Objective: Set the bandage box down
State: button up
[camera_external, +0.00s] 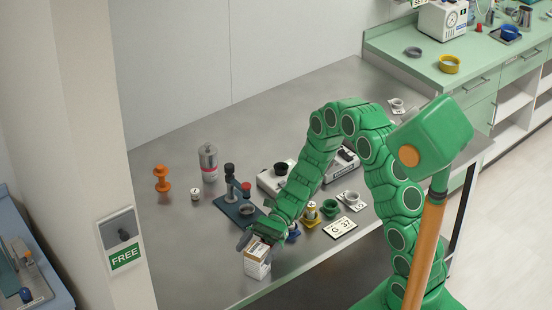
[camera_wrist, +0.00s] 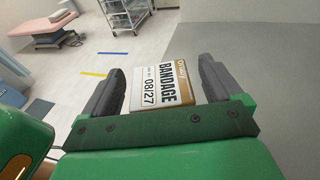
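The bandage box (camera_external: 257,263) is a small white and brown carton, upright near the front edge of the steel table (camera_external: 190,262). In the wrist view the bandage box (camera_wrist: 161,84) shows its label, "BANDAGE 08/27". My gripper (camera_external: 262,238) is just over the box in the external view. In the wrist view the two dark fingers of my gripper (camera_wrist: 161,80) stand either side of the box, with a narrow gap on both sides. The box appears to rest on the table, but its underside is hidden.
Behind my gripper stand a blue-based stand (camera_external: 238,208), a grey bottle (camera_external: 208,163) and an orange dumbbell-shaped object (camera_external: 161,178). To the right are a green ring (camera_external: 329,208) and a "G. 37" card (camera_external: 340,228). The table left of the box is clear.

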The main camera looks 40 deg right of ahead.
jog(key=shift+r, duration=0.15)
jog(key=v, duration=1.2)
jog(key=s+d+r+n+g+h, duration=0.1)
jog(key=s+r+n+h, duration=0.35)
jog(key=s, duration=0.25)
jog(key=s+d+r+n+h, duration=0.2)
jog(key=s+r+n+h, duration=0.1)
jog(key=s+r, duration=0.3)
jog(key=s+d+r+n+t+h, duration=0.2)
jog(key=s+d+n+h, duration=0.1)
jog(key=s+d, duration=0.2)
jog(key=s+d+r+n+t+h, duration=0.2)
jog(key=s+d, duration=0.4)
jog(key=s, duration=0.4)
jog(key=shift+s+r+n+t+h, duration=0.15)
jog(key=shift+r+n+t+h, duration=0.15)
jog(key=shift+n+h, duration=0.7)
jog(key=shift+d+f, duration=0.1)
